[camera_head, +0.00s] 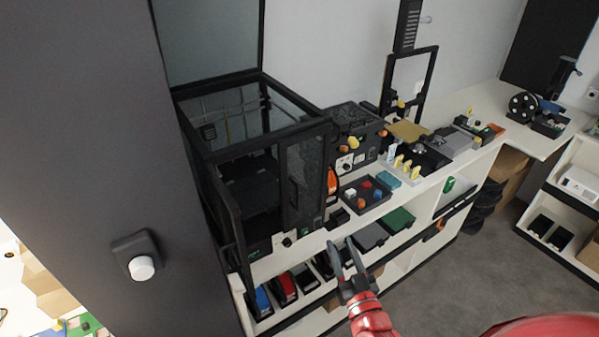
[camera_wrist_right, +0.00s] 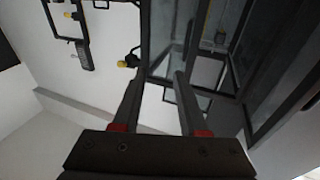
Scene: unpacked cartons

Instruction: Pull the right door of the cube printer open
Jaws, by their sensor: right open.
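The cube printer (camera_head: 268,139) is a black-framed box with clear panels on the white counter, its lid raised. Its left door (camera_head: 226,205) stands swung outward and shows nearly edge-on. The right door (camera_head: 307,178) is a dark-framed panel with a dark upright handle (camera_head: 293,194); it looks shut or nearly so, and I cannot tell exactly. My right gripper (camera_head: 341,243) is open and empty, below and right of this door, apart from it in the head view. In the right wrist view, its fingers (camera_wrist_right: 158,76) point toward dark-framed glass (camera_wrist_right: 168,35). My left gripper is out of view.
A dark control box (camera_head: 354,138) and a tray of coloured knobs (camera_head: 366,193) stand right of the printer. Shelves with coloured bins (camera_head: 283,287) lie below the counter. A grey panel (camera_head: 125,150) fills the left. Grey floor (camera_head: 455,268) is clear at right.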

